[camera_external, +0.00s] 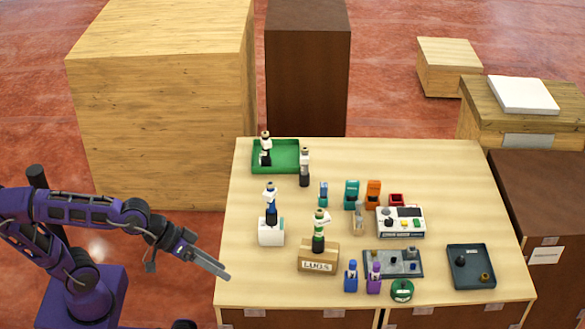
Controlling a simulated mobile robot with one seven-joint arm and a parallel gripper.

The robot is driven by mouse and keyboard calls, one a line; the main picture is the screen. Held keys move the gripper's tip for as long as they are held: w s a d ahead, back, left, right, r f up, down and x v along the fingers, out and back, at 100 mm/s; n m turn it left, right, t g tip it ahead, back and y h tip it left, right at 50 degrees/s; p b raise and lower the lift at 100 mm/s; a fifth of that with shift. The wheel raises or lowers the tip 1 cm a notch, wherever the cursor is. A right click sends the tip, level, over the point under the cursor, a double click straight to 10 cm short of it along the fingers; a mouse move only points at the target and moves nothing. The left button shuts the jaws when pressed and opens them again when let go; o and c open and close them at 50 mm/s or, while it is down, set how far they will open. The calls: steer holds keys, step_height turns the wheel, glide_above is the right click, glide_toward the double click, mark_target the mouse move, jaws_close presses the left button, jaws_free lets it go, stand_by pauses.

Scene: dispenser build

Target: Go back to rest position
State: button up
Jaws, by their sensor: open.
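My gripper (213,266) is at the left front of the table (450,190), near its left edge, with my purple arm reaching in from the left. It points down and to the right. Its fingers look close together at this angle, and nothing shows between them. It appears apart from the white box (271,236) and the brown LUGS box (318,261), the nearest things on the table.
A green tray (290,146) holds a dispenser at the back left. A dark tray (451,263) lies front right, beside a grey plate (378,263). Bottles and a white device (401,222) stand mid-table. A large wooden crate (160,110) stands behind, left. The table's right back is clear.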

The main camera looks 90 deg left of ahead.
steer(key=s+a+f+m+g, duration=0.2)
steer(key=s+a+f+m, duration=0.1)
steer(key=s, duration=0.6)
steer(key=s+a+f+m+g, duration=0.2)
steer(key=s+a+f, duration=0.3)
steer(key=s, duration=0.4)
steer(key=shift+s+a+f+m+y, duration=0.25)
steer(key=shift+a+f+m+y, duration=0.1)
steer(key=shift+a+m, duration=0.25)
